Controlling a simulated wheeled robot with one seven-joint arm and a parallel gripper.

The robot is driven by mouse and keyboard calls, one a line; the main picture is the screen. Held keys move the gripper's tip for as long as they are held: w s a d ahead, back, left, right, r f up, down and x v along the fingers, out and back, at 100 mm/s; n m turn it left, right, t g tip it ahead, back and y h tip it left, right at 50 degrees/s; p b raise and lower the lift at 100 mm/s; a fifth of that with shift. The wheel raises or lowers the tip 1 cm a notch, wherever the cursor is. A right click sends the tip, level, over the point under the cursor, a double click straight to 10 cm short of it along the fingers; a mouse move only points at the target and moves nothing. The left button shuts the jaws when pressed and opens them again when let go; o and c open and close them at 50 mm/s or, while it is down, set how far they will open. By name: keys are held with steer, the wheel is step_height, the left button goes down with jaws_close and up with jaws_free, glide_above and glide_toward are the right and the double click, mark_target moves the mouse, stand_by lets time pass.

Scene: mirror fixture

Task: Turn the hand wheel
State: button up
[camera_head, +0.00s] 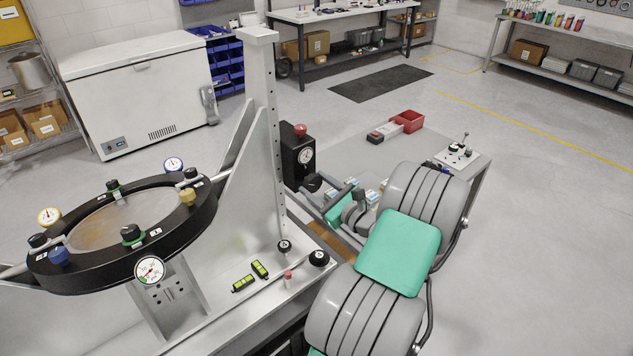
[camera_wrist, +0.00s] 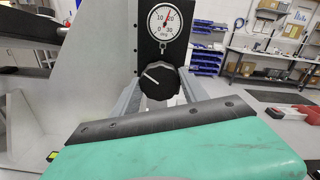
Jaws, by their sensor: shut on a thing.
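The hand wheel (camera_wrist: 160,84) is a round black ribbed knob with a white pointer line, low on the front of a black box. The line points to the upper left in the wrist view. A white dial (camera_wrist: 164,24) above it has its red needle pointing up and slightly right. In the head view the wheel (camera_head: 312,183) is small and partly hidden by my fingers. My gripper (camera_head: 319,187) reaches it from the front, with one grey finger on either side of the wheel, shut on it. My wrist hides the fingers' lower part in the wrist view.
A tall grey upright (camera_head: 262,120) stands close left of the box. A black mirror ring (camera_head: 60,270) with several knobs and dials is further left. Green levels (camera_head: 250,277) lie on the base plate. A red bin (camera_head: 407,121) sits behind my arm. Open floor lies to the right.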

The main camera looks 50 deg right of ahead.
steer(key=m, duration=0.5)
steer(key=shift+m, duration=0.3)
steer(key=m, duration=0.5)
steer(key=shift+m, duration=0.3)
steer(key=o, duration=1.4)
steer(key=shift+c, duration=0.2)
